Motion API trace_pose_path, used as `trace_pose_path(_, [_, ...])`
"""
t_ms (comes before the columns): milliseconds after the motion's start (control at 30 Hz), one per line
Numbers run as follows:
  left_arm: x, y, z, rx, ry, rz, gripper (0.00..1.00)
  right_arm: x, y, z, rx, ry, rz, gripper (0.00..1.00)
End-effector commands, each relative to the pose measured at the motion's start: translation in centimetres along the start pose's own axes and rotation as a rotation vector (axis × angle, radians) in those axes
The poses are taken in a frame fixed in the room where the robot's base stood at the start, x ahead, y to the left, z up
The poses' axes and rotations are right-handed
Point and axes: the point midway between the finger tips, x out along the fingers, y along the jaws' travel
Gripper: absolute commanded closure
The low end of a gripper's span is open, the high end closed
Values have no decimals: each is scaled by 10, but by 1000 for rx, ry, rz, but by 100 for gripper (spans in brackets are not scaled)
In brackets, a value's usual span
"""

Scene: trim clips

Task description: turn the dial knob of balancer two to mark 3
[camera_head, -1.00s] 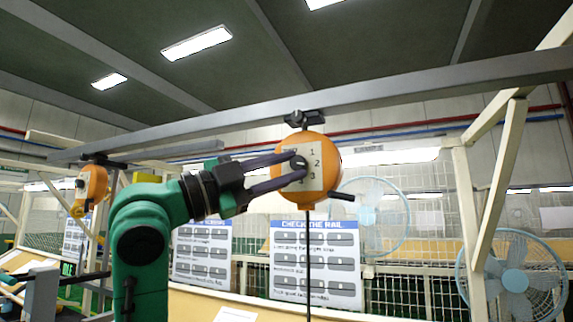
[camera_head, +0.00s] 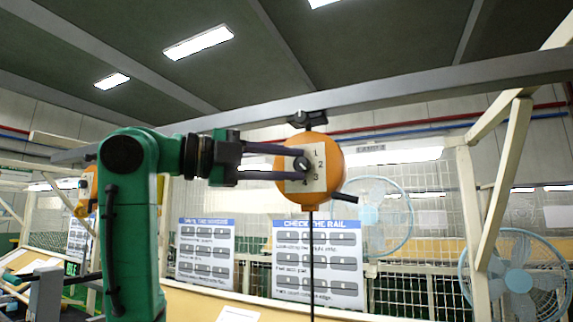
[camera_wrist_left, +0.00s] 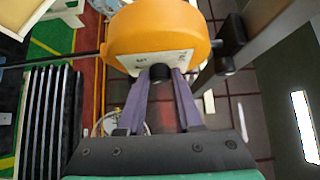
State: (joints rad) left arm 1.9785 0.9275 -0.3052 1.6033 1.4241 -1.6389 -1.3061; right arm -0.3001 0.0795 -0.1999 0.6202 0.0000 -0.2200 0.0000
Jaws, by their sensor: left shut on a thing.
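An orange balancer (camera_head: 325,146) hangs from the overhead rail in the head view. Its pale dial plate (camera_head: 320,177) carries the marks 1, 2 and 3 around a dark knob (camera_head: 302,164). My left gripper (camera_head: 298,164) reaches in from the left, its two purple fingers shut on the knob. In the left wrist view the fingertips close on the dark knob (camera_wrist_left: 159,72) below the orange housing (camera_wrist_left: 160,30). Where the knob's pointer stands I cannot tell. My right gripper is not in view. Another orange balancer (camera_head: 90,190) hangs at the far left, partly behind my arm.
A grey rail (camera_head: 400,98) runs across above the balancer. A dark cable (camera_head: 311,250) hangs below it. Sign boards (camera_head: 318,262), a mesh fence and blue fans (camera_head: 515,275) stand behind. A pale wooden post (camera_head: 472,220) is at the right.

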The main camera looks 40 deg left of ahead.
Motion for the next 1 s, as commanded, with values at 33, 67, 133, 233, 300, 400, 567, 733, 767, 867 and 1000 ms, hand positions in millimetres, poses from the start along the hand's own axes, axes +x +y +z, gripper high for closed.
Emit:
trace_pose_path(33, [0,1,0,0,1,3,100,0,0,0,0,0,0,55])
trace_pose_path(67, [0,1,0,0,1,3,100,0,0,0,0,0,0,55])
trace_pose_path(133, [0,1,0,0,1,3,100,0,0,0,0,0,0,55])
trace_pose_path(233, [1,1,0,0,1,3,100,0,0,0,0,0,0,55])
trace_pose_path(300, [1,1,0,0,1,3,58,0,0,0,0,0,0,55])
trace_pose_path(400, [0,1,0,-1,0,2,36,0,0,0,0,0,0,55])
trace_pose_path(567, [0,1,0,-1,0,1,36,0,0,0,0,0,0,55])
trace_pose_path(733, [0,0,0,-1,0,1,36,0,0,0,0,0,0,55])
trace_pose_path(767, [0,0,0,-1,0,1,36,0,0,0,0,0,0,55])
trace_pose_path(867, [-3,0,0,-1,0,-1,36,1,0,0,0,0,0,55])
trace_pose_path(1000, [-20,1,0,-1,-1,-4,36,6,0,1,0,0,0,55])
